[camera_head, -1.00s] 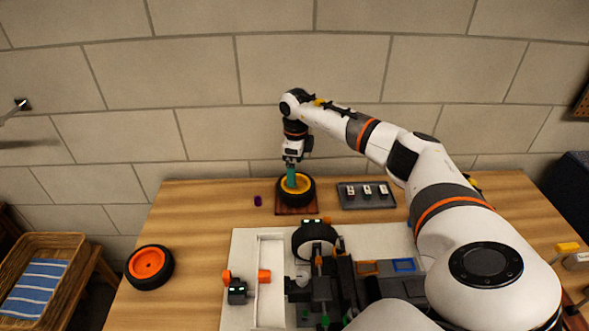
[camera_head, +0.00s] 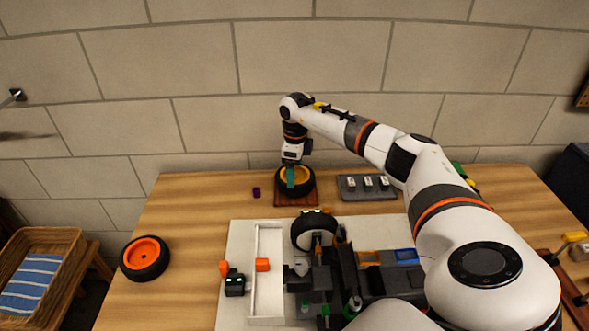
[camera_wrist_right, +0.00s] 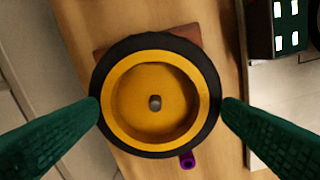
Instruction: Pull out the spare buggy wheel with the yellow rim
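The spare wheel with the yellow rim (camera_head: 306,175) lies flat on a small reddish-brown base (camera_head: 312,200) at the table's back. In the right wrist view its yellow rim (camera_wrist_right: 155,70) faces me, with a grey pin end at its centre. My right gripper (camera_wrist_right: 161,101) is above it, fingers spread on opposite sides of the black tire. The fingertips are at or very near the tire's outer edge; contact is unclear. In the head view the teal finger (camera_head: 291,177) covers part of the rim. My left gripper is out of view.
The buggy (camera_head: 345,275) stands on a white mat (camera_head: 240,245) in front. An orange-rimmed wheel (camera_head: 145,258) lies at the left. A grey tray (camera_head: 350,194) is right of the base, and a small purple piece (camera_head: 256,192) is left of it.

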